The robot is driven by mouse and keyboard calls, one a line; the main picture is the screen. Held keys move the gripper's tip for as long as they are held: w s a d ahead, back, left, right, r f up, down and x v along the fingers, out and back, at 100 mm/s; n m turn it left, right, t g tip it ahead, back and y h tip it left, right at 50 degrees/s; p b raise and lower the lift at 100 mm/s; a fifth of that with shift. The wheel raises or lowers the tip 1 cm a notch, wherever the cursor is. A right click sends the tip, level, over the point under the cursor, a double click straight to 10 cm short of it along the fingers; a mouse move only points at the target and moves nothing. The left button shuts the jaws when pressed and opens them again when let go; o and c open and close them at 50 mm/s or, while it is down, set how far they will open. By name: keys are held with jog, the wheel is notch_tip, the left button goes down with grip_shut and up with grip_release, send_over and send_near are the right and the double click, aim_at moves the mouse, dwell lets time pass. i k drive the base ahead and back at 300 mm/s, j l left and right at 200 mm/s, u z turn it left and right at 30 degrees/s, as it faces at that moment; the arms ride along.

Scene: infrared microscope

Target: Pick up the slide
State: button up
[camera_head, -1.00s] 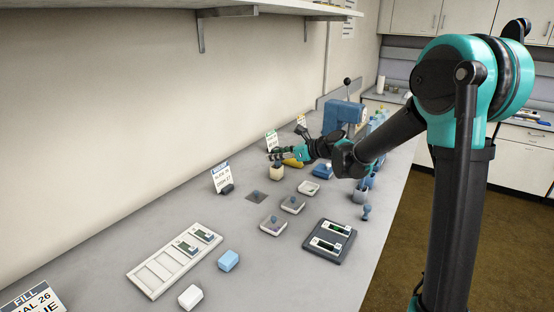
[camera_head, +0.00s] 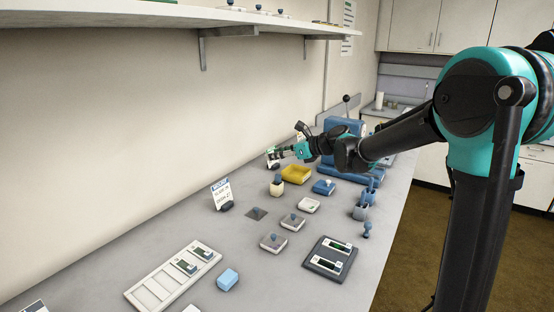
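Two small slides or slide-like pieces with dark and white parts (camera_head: 201,252) (camera_head: 185,266) lie in a white slotted rack (camera_head: 150,293) at the lower left. Two more, each with a white end and a dark-green part (camera_head: 339,246) (camera_head: 327,264), lie on a dark tray (camera_head: 353,262) at the lower right. Which one is the task's slide, I cannot tell. My gripper (camera_head: 272,158) is far back over the bench, left of the yellow tray and well away from these pieces. Its fingers are too small to tell open from shut, and a small sign behind them blends in.
A yellow tray (camera_head: 297,174), a cream block (camera_head: 277,187) and several small knobbed containers stand mid-bench. A blue device (camera_head: 345,127) stands at the back. A sign (camera_head: 221,194) stands near the wall. A shelf (camera_head: 170,14) overhangs the bench.

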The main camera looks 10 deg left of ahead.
aim_at(345, 249)
jog(key=k+l, duration=0.1)
jog(key=l, duration=0.35)
jog(key=k+l, duration=0.1)
jog(key=l, duration=0.4)
jog(key=k+l, duration=0.15)
jog(key=l, duration=0.3)
